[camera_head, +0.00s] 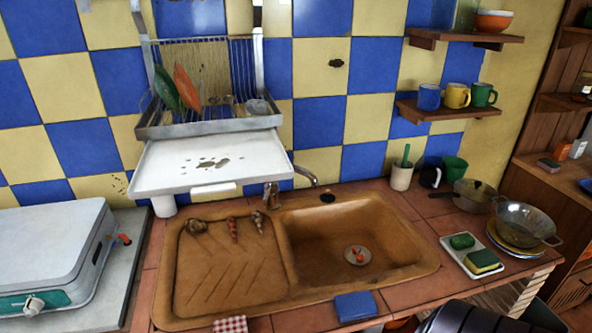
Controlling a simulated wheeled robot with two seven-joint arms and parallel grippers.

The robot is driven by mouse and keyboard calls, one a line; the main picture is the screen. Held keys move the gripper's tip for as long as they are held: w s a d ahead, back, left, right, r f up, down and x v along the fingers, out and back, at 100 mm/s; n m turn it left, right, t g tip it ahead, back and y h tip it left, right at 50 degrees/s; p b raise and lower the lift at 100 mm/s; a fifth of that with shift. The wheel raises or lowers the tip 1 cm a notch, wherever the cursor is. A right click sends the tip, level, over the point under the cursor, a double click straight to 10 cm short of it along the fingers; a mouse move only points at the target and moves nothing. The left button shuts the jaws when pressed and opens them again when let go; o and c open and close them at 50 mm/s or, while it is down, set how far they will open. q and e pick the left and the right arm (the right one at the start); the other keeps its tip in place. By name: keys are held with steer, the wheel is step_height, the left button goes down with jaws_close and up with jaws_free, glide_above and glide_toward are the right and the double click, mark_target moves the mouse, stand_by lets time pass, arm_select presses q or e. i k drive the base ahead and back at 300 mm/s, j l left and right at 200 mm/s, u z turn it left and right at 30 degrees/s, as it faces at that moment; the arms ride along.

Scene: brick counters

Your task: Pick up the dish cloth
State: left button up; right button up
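Two things here look like cloths, and I cannot tell for sure which one is the dish cloth. A blue, flat, folded-looking cloth or pad (355,306) lies on the tiled counter's front edge, just in front of the sink. A red and white checked cloth (230,325) shows at the bottom of the view, at the counter's front edge left of it; its lower part is cut off by the frame. Neither of my grippers is in view.
A brown sink (330,245) with a ribbed drainboard (225,275) lies behind the cloths. A tray (466,262) with sponges sits to the right, near a metal colander (526,222). A dish rack (205,120) hangs above. A white stove (45,250) stands left.

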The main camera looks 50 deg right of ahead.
mark_target(349, 307)
steer(key=z, duration=1.9)
